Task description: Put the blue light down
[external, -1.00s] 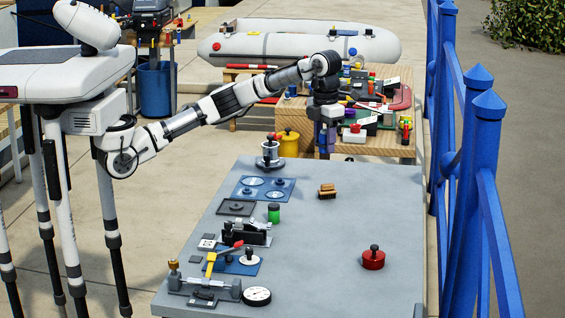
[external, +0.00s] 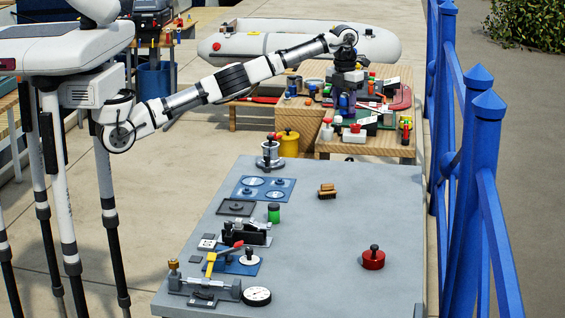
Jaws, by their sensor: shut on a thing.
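My gripper (external: 346,92) points down over the stepped wooden bench (external: 350,146) at the back, beyond the grey table. It is shut on the blue light (external: 347,103), which shows as a small blue shape at the fingertips. The fingers and the light are small and partly blend with the coloured items behind them. I cannot tell whether the light touches the bench or hangs above it.
Several small items crowd the bench, including a white bottle with a red top (external: 326,130) and a red-and-white block (external: 354,135). A yellow pot (external: 289,145) stands left of it. The grey table (external: 325,235) holds tools mostly at its left. Blue railing posts (external: 480,190) stand at right.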

